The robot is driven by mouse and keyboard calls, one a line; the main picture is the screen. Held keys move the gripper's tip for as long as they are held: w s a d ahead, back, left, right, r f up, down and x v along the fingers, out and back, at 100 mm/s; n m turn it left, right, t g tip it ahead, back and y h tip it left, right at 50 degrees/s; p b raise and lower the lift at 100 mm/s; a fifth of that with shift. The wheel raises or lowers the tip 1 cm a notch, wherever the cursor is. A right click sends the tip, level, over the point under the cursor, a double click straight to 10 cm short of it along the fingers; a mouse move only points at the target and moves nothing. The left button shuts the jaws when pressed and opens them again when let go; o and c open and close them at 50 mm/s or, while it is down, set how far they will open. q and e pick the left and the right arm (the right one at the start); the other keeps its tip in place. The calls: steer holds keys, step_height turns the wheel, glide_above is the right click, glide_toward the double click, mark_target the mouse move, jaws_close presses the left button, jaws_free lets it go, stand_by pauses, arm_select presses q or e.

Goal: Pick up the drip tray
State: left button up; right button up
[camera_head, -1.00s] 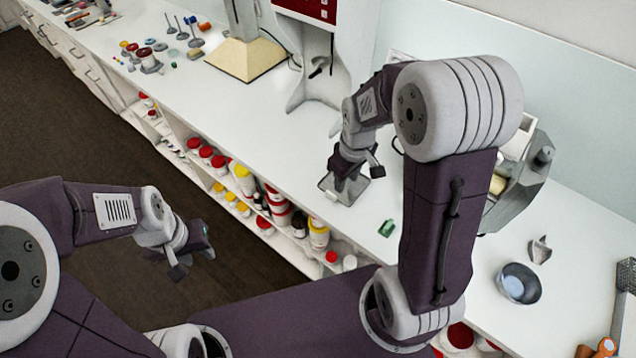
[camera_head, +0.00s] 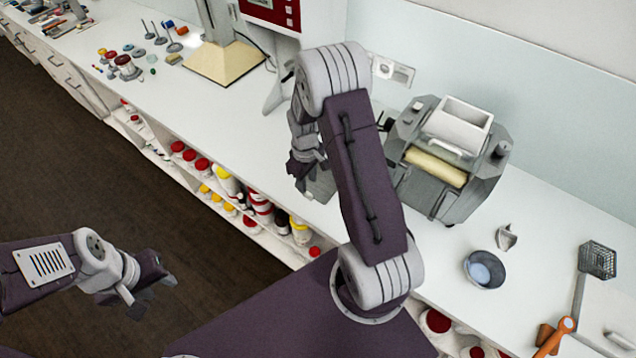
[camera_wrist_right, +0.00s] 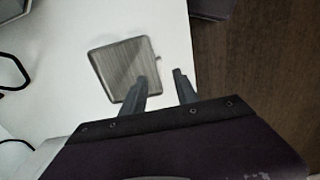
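The drip tray, a flat square of brushed grey metal (camera_wrist_right: 112,65), lies on the white counter near its front edge in the right wrist view. In the head view only a grey part of it (camera_head: 320,187) shows, mostly hidden by my right arm. My right gripper (camera_wrist_right: 160,80) is open with nothing between its fingers. Its left finger overlaps the tray's right corner in the picture; its right finger is beyond the tray's right edge. I cannot tell whether it touches. In the head view this gripper (camera_head: 303,172) is over the counter. My left gripper (camera_head: 152,294) is open and empty above the floor.
The mill (camera_head: 425,185) with its white hopper (camera_head: 457,124) stands to the right of my right arm. A grey bowl (camera_head: 485,269) and a small metal piece (camera_head: 506,237) lie farther right. Several jars (camera_head: 263,209) fill the shelf below the counter.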

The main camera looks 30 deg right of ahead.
steer(key=shift+f, duration=0.25)
step_height(320, 180, down, 4)
steer(key=shift+a+f+p, duration=0.1)
steer(key=shift+a+p, duration=0.05)
steer(key=shift+p, duration=0.7)
steer(key=shift+f, duration=0.3)
jaws_close()
